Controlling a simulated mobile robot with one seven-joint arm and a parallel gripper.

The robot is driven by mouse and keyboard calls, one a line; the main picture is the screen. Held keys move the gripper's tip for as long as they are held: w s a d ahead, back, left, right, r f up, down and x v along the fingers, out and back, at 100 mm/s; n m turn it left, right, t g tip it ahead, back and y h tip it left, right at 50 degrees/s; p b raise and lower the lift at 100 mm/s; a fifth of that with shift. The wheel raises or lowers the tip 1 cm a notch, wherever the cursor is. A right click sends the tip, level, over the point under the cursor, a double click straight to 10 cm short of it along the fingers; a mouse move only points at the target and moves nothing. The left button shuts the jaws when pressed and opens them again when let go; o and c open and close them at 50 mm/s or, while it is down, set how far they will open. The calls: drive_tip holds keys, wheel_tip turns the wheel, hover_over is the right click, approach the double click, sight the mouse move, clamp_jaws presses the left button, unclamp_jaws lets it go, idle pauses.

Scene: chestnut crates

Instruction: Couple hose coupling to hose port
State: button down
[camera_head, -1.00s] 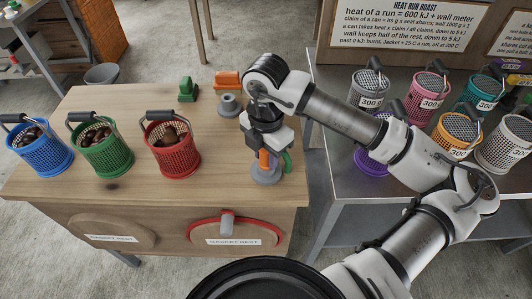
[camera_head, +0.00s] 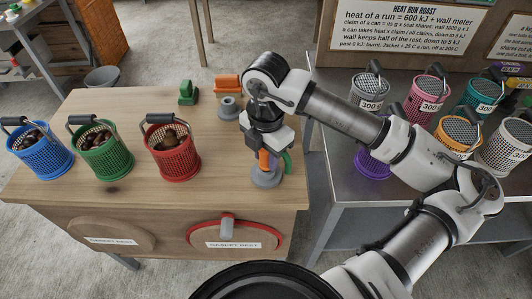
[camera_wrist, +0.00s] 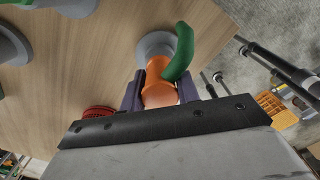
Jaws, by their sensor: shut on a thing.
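My gripper (camera_head: 268,157) points down at the right end of the wooden bench and is shut on an orange cylindrical piece, apparently the hose coupling (camera_head: 263,160). The wrist view shows the orange coupling (camera_wrist: 158,75) between my dark fingers. A green curved piece (camera_head: 287,163) arches beside it, also seen in the wrist view (camera_wrist: 182,52). A grey round flange, apparently the hose port (camera_head: 266,180), lies below the coupling on the bench; its disc also shows in the wrist view (camera_wrist: 150,43). I cannot tell whether coupling and port are fully joined.
Blue (camera_head: 40,152), green (camera_head: 106,152) and red (camera_head: 173,153) baskets with brown contents stand on the bench (camera_head: 120,185). A grey flanged fitting (camera_head: 228,108), an orange block (camera_head: 228,83) and a green block (camera_head: 188,93) stand behind. Several lidded baskets fill the metal table (camera_head: 350,210) at right.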

drive_tip(key=shift+r+p, duration=0.5)
drive_tip(key=shift+r, duration=1.3)
